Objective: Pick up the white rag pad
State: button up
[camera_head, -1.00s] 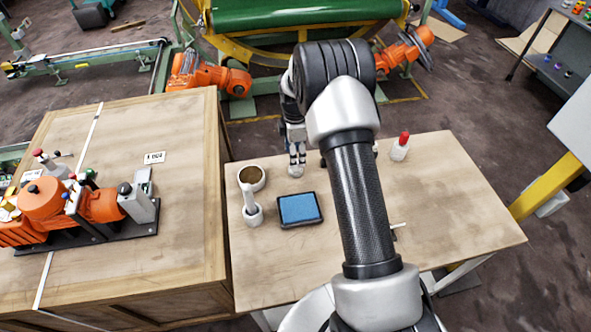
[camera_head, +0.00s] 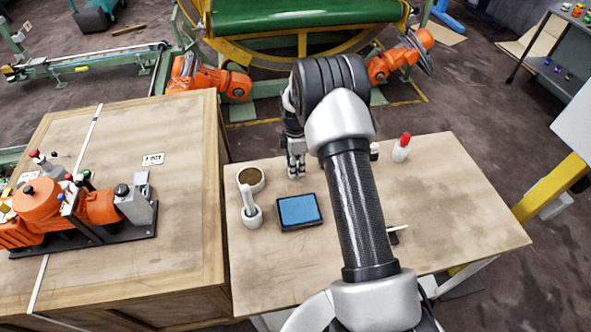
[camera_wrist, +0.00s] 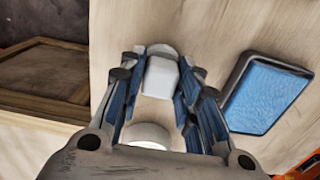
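In the head view my gripper (camera_head: 296,172) points down over the back left of the small table, and the pad cannot be made out there. A pale round shape (camera_wrist: 146,135) below the block in the wrist view is partly hidden by the gripper.
A blue pad in a dark tray (camera_head: 299,211) lies just in front of my gripper. A red-capped bottle (camera_head: 401,149) stands at right. A large crate (camera_head: 185,240) adjoins the table (camera_head: 450,215).

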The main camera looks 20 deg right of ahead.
jog(key=c, duration=0.6)
jog(key=shift+o, duration=0.2)
jog(key=shift+r, duration=0.1)
notch_tip(320, 180, up, 20)
jog(key=p, duration=0.5)
jog(key=o, duration=0.4)
jog(key=shift+c, duration=1.3)
jog(key=shift+f, duration=0.2)
